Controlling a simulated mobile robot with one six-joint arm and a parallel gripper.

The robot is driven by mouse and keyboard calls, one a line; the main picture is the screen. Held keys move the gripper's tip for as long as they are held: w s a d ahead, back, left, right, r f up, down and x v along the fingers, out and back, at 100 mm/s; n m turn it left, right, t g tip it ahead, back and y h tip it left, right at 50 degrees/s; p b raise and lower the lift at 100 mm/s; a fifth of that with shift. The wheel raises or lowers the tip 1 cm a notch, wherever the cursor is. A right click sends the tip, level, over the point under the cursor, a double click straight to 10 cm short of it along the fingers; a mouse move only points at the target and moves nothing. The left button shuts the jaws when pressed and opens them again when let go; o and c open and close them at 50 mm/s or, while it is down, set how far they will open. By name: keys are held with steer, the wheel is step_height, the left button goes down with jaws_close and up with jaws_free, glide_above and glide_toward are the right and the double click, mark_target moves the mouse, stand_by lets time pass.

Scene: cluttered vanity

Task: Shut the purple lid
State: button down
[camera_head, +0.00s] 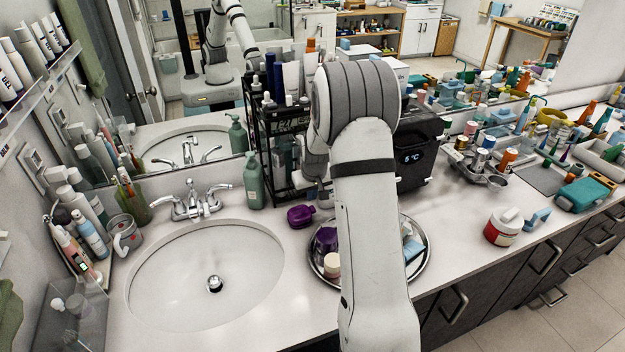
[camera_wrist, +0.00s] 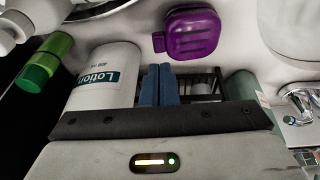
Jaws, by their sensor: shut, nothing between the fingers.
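A small purple case (camera_head: 300,216) sits on the counter between the sink and the round tray. In the wrist view the purple case (camera_wrist: 192,37) is rounded, with dark parallel slots or ridges on its face and a small tab at one side. I cannot tell how far its lid is open. My gripper (camera_wrist: 158,72) has its two blue fingers pressed together with nothing between them. The fingertips are apart from the case, which lies beyond them, slightly right in the wrist view. In the head view the fingers are hidden behind my arm.
The white sink (camera_head: 203,275) is left of the case, the round tray (camera_head: 424,271) with a purple jar (camera_head: 326,240) to its right. A green pump bottle (camera_head: 252,180) and black rack (camera_head: 264,150) stand behind. A lotion bottle (camera_wrist: 105,78) is close beside my fingers.

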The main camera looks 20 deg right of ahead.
mark_target(313, 206)
steer(key=shift+d+f+p, duration=0.15)
steer(key=shift+f, duration=0.65)
steer(key=shift+d+f+p, duration=0.1)
steer(key=shift+f+p, duration=0.05)
steer(key=shift+f, duration=0.6)
steer(key=shift+f, duration=0.15)
steer(key=b, duration=0.1)
steer(key=f+b, duration=0.1)
steer(key=b, duration=0.1)
steer(key=shift+d+f, duration=0.15)
steer(key=shift+d, duration=0.15)
steer(key=shift+r+p, duration=0.35)
steer(key=shift+r, duration=0.2)
